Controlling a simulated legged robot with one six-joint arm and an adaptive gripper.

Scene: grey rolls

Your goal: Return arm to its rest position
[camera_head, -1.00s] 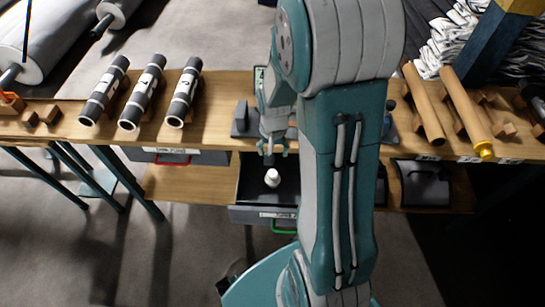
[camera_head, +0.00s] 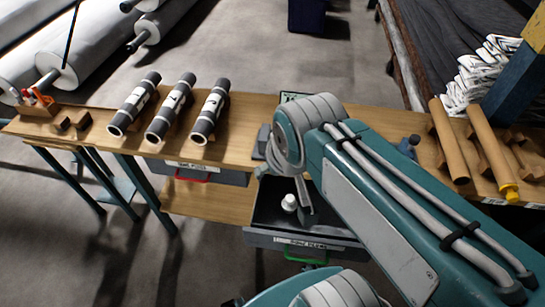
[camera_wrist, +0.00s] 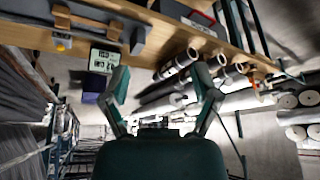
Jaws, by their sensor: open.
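My arm (camera_head: 370,190) is folded in the head view, its teal and grey links running from the lower right up to a joint over the workbench (camera_head: 240,143). My gripper (camera_wrist: 162,72) is open and empty in the wrist view, its two teal fingers spread wide apart. In the head view the gripper is mostly hidden by the arm. A small white object (camera_head: 289,202) stands in an open drawer (camera_head: 265,215) below the bench, close to the arm's joint in the picture.
Several dark rolls with white bands (camera_head: 171,112) lie on the bench at left. Brown tubes (camera_head: 449,140) lie at right, one with a yellow end. Large grey rolls (camera_head: 85,50) lie behind. The open drawer juts out, with a green handle (camera_head: 305,258).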

